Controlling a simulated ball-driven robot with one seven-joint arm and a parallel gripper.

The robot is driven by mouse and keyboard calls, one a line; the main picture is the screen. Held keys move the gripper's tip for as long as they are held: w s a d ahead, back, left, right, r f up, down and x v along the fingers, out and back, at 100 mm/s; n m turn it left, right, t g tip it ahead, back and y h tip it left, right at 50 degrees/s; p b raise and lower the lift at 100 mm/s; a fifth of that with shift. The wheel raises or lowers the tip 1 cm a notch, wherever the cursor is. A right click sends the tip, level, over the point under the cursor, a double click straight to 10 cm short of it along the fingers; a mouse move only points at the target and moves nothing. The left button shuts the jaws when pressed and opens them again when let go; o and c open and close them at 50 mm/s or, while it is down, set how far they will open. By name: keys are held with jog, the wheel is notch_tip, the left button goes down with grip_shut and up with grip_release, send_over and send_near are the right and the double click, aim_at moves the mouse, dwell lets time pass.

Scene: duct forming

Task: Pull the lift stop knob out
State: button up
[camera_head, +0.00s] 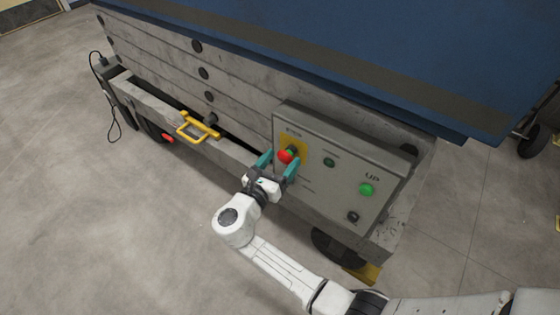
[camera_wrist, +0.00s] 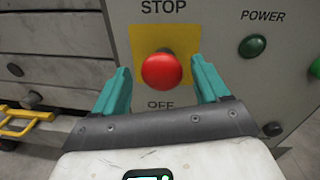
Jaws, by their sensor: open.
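The lift stop knob (camera_head: 285,156) is a round red mushroom knob on a yellow square plate, on the upper left of the grey control panel (camera_head: 325,195). The words STOP above and OFF below it show in the wrist view, where the knob (camera_wrist: 162,70) is near the top middle. My gripper (camera_head: 279,163) has teal fingers spread wide, one to each side of the knob. In the wrist view, gaps show between both fingers and the knob, and my gripper (camera_wrist: 161,86) is open and empty. How far the fingertips reach along the knob's depth is unclear.
A green POWER light (camera_wrist: 252,46) is right of the knob. A green UP button (camera_head: 366,189) and a dark button (camera_head: 352,217) are further right. A yellow handle (camera_head: 198,126) sticks out at the left. A blue tabletop (camera_head: 380,60) overhangs the panel. The floor at left is clear.

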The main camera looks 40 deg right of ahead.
jog(key=v, duration=1)
jog(key=shift+a, duration=0.4)
jog(key=shift+s, duration=0.1)
jog(key=s+d+f+m+g+y+p, duration=0.2)
jog(key=s+d+m+g+y, duration=0.15)
jog(key=s+m, duration=0.3)
jog(key=s+d+f+m+g+y+p, duration=0.2)
jog(key=s+d+m+y+p, duration=0.1)
jog(key=s+d+m+y, duration=0.3)
jog(key=s+a+r+m+y+p, duration=0.1)
jog(key=s+a+r+m+y, duration=0.1)
jog(key=s+m+y, duration=0.2)
jog(key=s+a+r+m+t+y+p, duration=0.1)
jog(key=s+a+r+m+y+p, duration=0.1)
jog(key=s+m, duration=0.5)
jog(key=shift+s+a+r+y, duration=0.2)
jog(key=shift+s+a+y, duration=0.05)
jog(key=shift+a+y, duration=0.6)
